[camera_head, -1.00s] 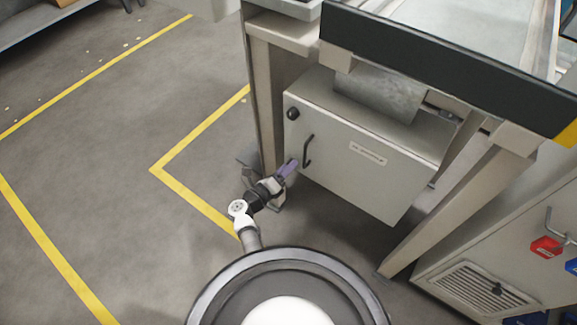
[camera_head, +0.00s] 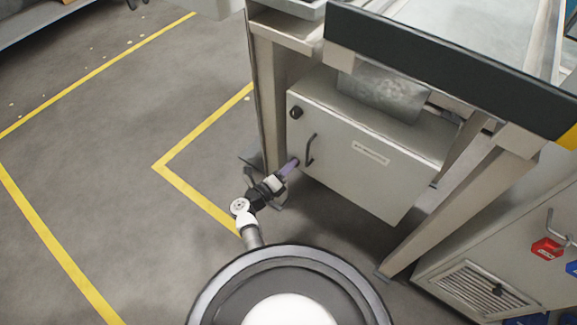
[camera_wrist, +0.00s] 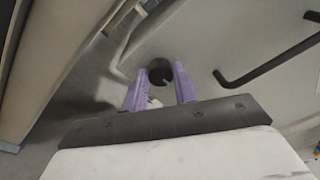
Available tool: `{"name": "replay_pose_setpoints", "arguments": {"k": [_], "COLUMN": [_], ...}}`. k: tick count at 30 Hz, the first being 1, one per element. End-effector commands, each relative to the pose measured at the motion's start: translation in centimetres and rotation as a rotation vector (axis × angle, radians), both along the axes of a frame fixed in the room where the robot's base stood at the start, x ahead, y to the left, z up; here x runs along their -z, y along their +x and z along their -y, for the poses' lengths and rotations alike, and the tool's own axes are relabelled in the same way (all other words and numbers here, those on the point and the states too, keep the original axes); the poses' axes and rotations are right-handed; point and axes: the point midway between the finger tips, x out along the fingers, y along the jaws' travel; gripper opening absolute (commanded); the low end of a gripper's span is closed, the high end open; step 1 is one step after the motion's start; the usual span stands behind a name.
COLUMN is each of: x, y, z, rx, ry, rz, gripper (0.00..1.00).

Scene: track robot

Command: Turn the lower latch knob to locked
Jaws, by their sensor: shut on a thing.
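The grey cabinet door (camera_head: 352,158) under the conveyor is closed flat. Its upper latch knob (camera_head: 296,112) is black and sits near the door's top left corner. The lower latch knob (camera_wrist: 160,72) is dark and round, and shows between my fingertips in the wrist view. It is hidden behind my gripper in the head view. My gripper (camera_wrist: 158,80) has purple fingers, which are shut on the lower knob at the door's lower left. The fingers also show in the head view (camera_head: 289,168). The knob's exact angle is hard to read.
A black door handle (camera_head: 310,149) stands out just right of my fingers and shows in the wrist view too (camera_wrist: 268,62). A table leg (camera_head: 268,110) rises close on the left. Floor on the left, with yellow lines, is clear.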

Motion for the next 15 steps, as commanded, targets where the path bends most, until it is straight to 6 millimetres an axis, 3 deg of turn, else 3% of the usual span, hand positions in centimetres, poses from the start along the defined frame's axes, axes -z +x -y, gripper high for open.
{"name": "replay_pose_setpoints", "arguments": {"k": [15], "x": [0.01], "y": [-0.01], "z": [0.04], "rx": [0.000], "ry": [-0.371], "rz": [-0.270], "gripper": [0.05]}}
